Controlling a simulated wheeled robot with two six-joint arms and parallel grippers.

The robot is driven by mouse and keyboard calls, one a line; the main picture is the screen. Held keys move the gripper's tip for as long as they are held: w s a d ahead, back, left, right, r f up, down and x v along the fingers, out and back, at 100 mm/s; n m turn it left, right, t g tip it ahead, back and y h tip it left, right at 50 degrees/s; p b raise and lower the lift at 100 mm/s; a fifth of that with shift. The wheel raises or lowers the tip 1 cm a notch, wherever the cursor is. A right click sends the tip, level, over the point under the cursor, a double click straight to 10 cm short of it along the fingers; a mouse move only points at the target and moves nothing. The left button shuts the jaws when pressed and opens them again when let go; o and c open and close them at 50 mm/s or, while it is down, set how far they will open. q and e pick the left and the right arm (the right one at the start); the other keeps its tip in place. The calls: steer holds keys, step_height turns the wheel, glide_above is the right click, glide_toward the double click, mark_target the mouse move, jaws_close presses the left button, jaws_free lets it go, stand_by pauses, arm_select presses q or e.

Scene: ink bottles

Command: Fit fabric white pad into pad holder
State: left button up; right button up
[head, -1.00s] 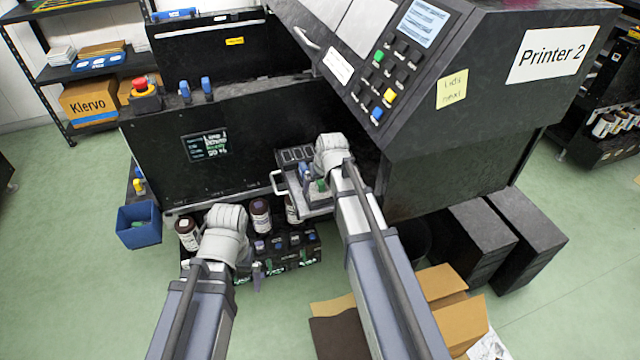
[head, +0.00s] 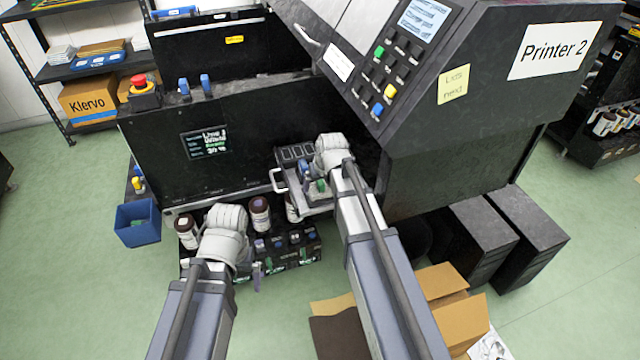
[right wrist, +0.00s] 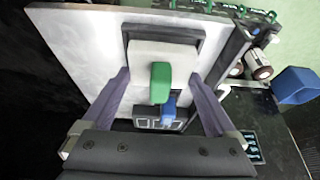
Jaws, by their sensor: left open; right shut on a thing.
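The white pad (right wrist: 163,51), with a green tab (right wrist: 160,82) on it, sits at the black rectangular pad holder (right wrist: 188,31) on a pale metal tray (right wrist: 80,50) in the right wrist view. I cannot tell how deep the pad sits in the holder. In the head view my right gripper (head: 316,187) is over the pulled-out tray, and its wrist hides most of the pad. My left gripper (head: 248,266) is open and empty in front of the bottle rack.
Brown bottles (head: 260,214) and a rack of small bottles (head: 300,243) are below the printer front, beside my left gripper. The tray has a handle (head: 277,180). Open cardboard boxes (head: 440,285) lie on the floor at the right.

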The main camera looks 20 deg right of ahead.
steer(key=shift+f, duration=0.25)
steer(key=shift+f+b, duration=0.35)
steer(key=shift+b, duration=0.2)
steer(key=o, duration=1)
step_height(320, 180, up, 8)
steer(key=p, duration=0.8)
